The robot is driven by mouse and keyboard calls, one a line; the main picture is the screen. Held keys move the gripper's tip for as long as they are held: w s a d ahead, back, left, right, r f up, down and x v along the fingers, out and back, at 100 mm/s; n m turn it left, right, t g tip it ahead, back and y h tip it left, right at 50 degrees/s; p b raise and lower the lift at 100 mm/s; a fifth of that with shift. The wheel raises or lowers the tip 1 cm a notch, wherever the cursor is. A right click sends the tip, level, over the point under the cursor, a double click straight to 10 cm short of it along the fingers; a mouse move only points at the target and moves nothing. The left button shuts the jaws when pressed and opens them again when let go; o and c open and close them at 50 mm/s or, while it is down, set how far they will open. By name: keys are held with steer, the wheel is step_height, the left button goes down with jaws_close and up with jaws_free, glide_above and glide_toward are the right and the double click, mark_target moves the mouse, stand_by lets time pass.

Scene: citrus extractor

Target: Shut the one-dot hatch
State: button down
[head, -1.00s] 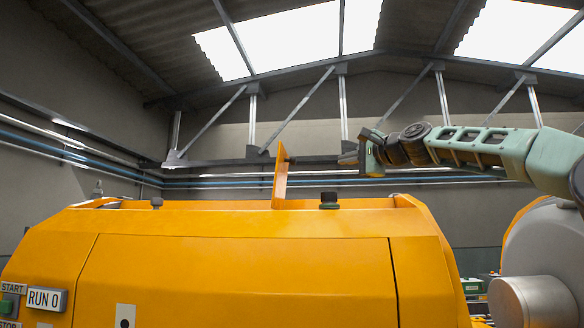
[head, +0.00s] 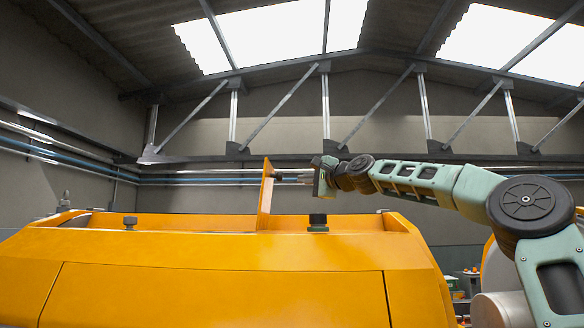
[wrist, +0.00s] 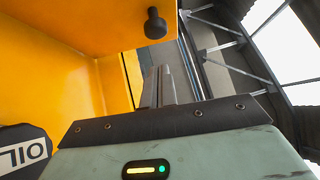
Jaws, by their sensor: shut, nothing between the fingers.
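An orange hatch (head: 266,195) stands open, nearly upright, on top of the orange machine. The head view shows it almost edge-on. In the wrist view its orange panel (wrist: 75,18) fills the upper left, with a black knob (wrist: 155,23) sticking out. I see no dot mark on it. My gripper (head: 278,178) is at the hatch's right side, near its upper part. In the wrist view my gripper's fingers (wrist: 164,85) are together and empty, close by the knob and panel; I cannot tell whether they touch.
The machine's orange top (head: 190,222) carries a black cap (head: 318,222) right of the hatch and a dark knob (head: 130,222) to the left. A black cap labelled OIL (wrist: 25,152) is at lower left in the wrist view. Above the machine is open air.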

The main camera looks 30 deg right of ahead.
steer(key=shift+w+a+r+p, duration=0.15)
steer(key=shift+w+a+p, duration=0.4)
steer(key=shift+a, duration=0.3)
steer(key=shift+w+a+r+p, duration=0.1)
steer(key=shift+w+a+p, duration=0.45)
steer(key=shift+a, duration=0.3)
